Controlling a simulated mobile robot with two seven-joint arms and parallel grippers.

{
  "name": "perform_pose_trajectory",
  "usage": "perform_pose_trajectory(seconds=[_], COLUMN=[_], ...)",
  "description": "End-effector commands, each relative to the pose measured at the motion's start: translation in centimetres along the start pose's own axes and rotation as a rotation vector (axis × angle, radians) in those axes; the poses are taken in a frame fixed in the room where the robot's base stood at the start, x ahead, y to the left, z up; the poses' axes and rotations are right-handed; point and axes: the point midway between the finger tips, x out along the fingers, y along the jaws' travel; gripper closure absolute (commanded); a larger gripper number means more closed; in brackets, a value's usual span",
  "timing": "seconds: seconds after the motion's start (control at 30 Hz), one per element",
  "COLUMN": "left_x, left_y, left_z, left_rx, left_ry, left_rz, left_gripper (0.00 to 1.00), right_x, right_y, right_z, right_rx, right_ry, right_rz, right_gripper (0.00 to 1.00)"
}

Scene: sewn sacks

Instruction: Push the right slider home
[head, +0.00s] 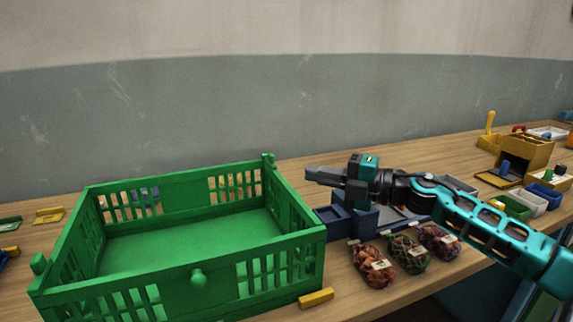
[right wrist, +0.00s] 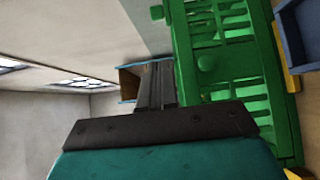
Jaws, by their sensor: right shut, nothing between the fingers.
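A large green slatted crate (head: 198,306) stands on the wooden table with its walls up; it also shows in the right wrist view (right wrist: 235,58). My left gripper is out of view.
Several net sacks (head: 373,267) lie right of the crate, below my right arm. A blue bin (head: 333,222) stands beside the crate's right wall. Yellow pieces (head: 49,215) lie at the left. Small bins and a brown box (head: 527,151) stand at the far right.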

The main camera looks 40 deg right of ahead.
Motion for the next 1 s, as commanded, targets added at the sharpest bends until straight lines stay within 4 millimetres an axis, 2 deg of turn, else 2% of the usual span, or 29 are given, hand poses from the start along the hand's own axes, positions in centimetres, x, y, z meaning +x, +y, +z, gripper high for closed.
perform_pose_trajectory(seconds=[0.5, 0.8, 1.0], left_x=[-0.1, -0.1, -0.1], left_y=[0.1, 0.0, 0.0], left_z=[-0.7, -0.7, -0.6], left_rx=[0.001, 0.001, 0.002], left_ry=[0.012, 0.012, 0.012], left_rz=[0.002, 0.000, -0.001], left_gripper=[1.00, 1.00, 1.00], right_x=[5.5, 7.4, 8.1], right_y=[0.3, 0.1, 0.0], right_z=[0.0, 2.0, 2.7], right_rx=[-0.003, -0.001, 0.000], right_ry=[-0.001, -0.002, 0.000], right_rz=[0.003, 0.002, 0.001], right_gripper=[1.00, 1.00, 1.00])
